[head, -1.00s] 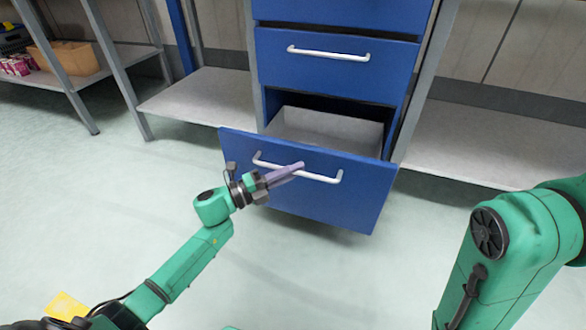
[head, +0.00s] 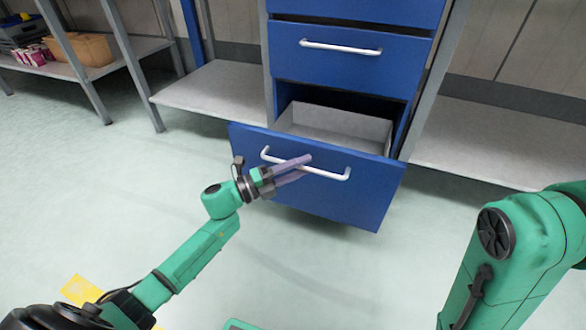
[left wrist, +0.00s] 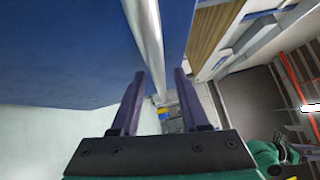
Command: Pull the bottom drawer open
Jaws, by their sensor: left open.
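The bottom drawer (head: 330,199) is blue and stands pulled out, with its grey inside (head: 335,128) showing and empty where I can see. Its white bar handle (head: 325,173) runs across the front. My left gripper (head: 306,167) is at the handle in the head view, its purple fingers open. In the left wrist view, the handle (left wrist: 147,45) runs up and down the picture between the lines of the two fingers (left wrist: 160,78), close to the blue drawer front. I cannot tell whether a finger touches it. My right arm shows at the right, but its gripper is out of view.
A shut blue drawer with a white handle (head: 340,47) is above. Grey shelves (head: 215,92) flank the cabinet. A tan bin (head: 80,50) stands on a far-left shelf.

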